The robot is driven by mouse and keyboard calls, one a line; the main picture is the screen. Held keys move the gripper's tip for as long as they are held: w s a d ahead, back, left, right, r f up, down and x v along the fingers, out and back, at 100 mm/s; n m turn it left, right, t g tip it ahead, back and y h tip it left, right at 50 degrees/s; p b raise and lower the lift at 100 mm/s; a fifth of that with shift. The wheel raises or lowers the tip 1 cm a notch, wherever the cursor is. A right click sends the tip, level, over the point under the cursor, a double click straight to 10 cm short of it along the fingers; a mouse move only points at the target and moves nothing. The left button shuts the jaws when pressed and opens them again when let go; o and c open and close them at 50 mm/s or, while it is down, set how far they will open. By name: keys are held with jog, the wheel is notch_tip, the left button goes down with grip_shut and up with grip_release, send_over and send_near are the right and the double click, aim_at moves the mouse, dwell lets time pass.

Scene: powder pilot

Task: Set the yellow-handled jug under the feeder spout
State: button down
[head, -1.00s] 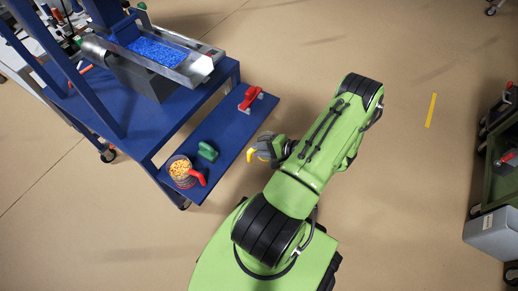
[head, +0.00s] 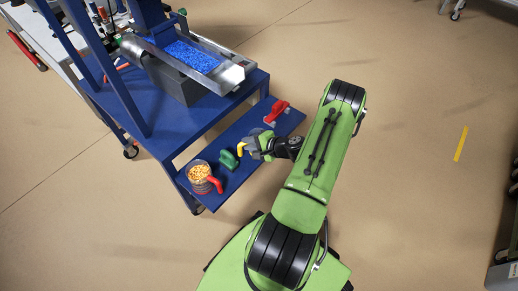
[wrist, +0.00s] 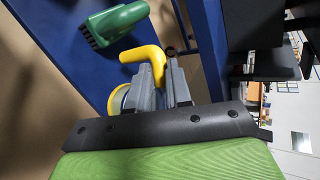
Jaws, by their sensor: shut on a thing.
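In the wrist view the yellow handle (wrist: 152,60) stands between the grey fingers (wrist: 165,82). A yellow-rimmed part of the jug (wrist: 117,98) shows beside the fingers; the rest of its body is hidden. The feeder (head: 195,55) holds blue pellets in a metal trough on the upper blue table. Its spout end (head: 233,74) points toward the lower right, above the shelf side.
On the shelf (head: 250,123) stand a red-handled jug of orange pellets (head: 200,174), a green-handled tool (head: 229,159) and a red-handled tool (head: 276,112). The green tool is close to my gripper and also shows in the wrist view (wrist: 115,22).

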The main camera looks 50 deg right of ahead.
jog(key=w, duration=0.8)
jog(key=shift+f, duration=0.45)
jog(key=shift+a+f, duration=0.1)
jog(key=shift+f, duration=0.45)
jog(key=c, duration=1)
grip_release()
jog(key=shift+s, duration=0.1)
jog(key=shift+o, duration=0.6)
jog(key=o, duration=0.5)
jog(key=shift+c, duration=0.2)
jog(key=p+v, duration=0.6)
jog(key=v, duration=0.8)
jog(key=shift+f, duration=0.15)
